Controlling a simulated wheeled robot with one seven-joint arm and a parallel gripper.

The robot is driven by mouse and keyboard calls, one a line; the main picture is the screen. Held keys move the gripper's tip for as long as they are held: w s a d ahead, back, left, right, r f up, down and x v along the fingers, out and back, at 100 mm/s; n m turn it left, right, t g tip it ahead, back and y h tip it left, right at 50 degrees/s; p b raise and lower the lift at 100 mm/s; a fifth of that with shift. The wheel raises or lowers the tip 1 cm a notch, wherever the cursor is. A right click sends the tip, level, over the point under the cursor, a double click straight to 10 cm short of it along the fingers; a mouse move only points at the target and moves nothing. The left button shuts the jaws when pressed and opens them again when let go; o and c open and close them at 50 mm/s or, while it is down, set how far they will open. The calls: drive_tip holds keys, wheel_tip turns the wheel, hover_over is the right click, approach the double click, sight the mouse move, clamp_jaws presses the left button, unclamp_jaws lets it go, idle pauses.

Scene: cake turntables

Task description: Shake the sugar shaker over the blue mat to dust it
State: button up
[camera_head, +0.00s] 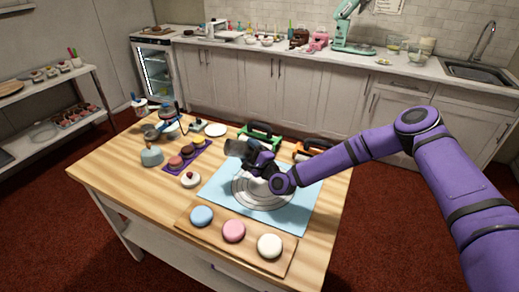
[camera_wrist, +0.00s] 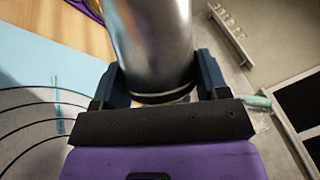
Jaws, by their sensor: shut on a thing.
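The blue mat (camera_head: 214,193) lies on the wooden table, with a round grey turntable (camera_head: 246,200) on it. The turntable's dark rings and the mat (camera_wrist: 30,58) also show at the left of the wrist view. My gripper (camera_head: 250,155) is over the back part of the mat. It is shut on a grey metal cylinder, the sugar shaker (camera_head: 236,147), which appears tilted towards the left. In the wrist view the shaker (camera_wrist: 155,40) sits between the two dark fingers of my gripper (camera_wrist: 158,88). The shaker's far end is cut off there, and no falling sugar can be made out.
A wooden board (camera_head: 220,245) with blue, pink and white round cakes lies at the front. A purple tray (camera_head: 186,156) of small cakes is at the left. Green (camera_head: 262,133) and orange (camera_head: 312,148) items stand behind the mat. The table's left front is clear.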

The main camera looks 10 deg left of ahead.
sight(245, 155)
drive_tip(key=shift+s+a+r, duration=0.25)
drive_tip(key=shift+s+a, duration=0.15)
drive_tip(key=shift+s, duration=0.15)
drive_tip(key=shift+s+a+r, duration=0.2)
drive_tip(key=shift+s+a, duration=0.15)
drive_tip(key=shift+s, duration=0.15)
drive_tip(key=shift+s+r, duration=0.1)
drive_tip(key=shift+s, duration=0.25)
drive_tip(key=s+d+f, duration=0.1)
drive_tip(key=s+d, duration=0.1)
drive_tip(key=d, duration=0.4)
drive_tip(key=shift+s+d+f, duration=0.1)
